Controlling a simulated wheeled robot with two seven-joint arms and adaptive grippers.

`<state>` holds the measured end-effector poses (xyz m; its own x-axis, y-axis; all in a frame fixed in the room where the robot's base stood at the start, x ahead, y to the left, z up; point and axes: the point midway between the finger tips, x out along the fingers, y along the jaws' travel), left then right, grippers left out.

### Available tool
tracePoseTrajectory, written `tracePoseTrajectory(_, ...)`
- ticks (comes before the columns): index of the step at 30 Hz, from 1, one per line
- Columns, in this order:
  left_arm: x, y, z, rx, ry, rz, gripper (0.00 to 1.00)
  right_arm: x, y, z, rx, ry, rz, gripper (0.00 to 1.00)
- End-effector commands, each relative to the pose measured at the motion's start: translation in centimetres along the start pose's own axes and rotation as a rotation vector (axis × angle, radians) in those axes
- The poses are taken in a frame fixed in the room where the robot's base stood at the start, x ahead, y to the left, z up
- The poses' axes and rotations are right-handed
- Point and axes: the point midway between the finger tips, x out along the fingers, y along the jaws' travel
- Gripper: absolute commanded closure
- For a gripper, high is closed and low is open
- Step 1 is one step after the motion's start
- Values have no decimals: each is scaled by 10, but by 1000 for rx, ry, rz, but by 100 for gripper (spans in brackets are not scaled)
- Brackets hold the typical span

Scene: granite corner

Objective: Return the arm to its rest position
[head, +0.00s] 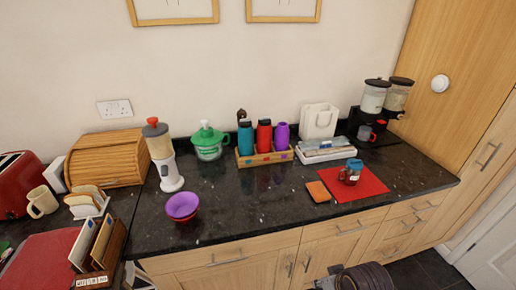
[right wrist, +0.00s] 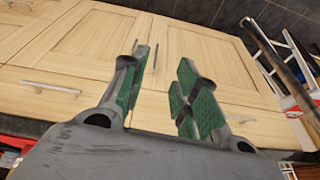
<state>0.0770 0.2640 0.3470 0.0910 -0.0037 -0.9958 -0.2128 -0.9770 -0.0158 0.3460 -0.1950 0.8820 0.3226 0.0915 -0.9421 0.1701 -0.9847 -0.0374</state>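My right gripper (right wrist: 164,62) is open in the right wrist view, its two green-padded fingers apart with nothing between them. It points at the pale wooden cabinet doors (right wrist: 95,45) below the counter. In the head view, a dark rounded part of my arm (head: 365,278) shows at the bottom edge, in front of the cabinets and below the counter top. My left gripper is not in view.
The dark granite counter (head: 250,205) has a clear front stretch. On it stand a purple bowl (head: 182,206), a wooden bottle rack (head: 265,158), a red mat (head: 372,186) bearing a blue-and-red mug (head: 351,172), and a coffee machine (head: 372,128). A ladder (right wrist: 280,45) shows right of the gripper.

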Motion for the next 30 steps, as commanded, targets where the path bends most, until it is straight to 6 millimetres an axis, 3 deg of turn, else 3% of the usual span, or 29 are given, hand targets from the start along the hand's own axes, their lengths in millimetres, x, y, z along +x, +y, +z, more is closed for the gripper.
tracePoseTrajectory(11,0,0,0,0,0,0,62,-2,26,25,-19,-34,72,70)
tracePoseTrajectory(23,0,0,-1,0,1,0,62,42,26,29,-19,-45,67,70)
tracePoseTrajectory(30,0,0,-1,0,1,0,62,85,28,38,-20,-62,64,70)
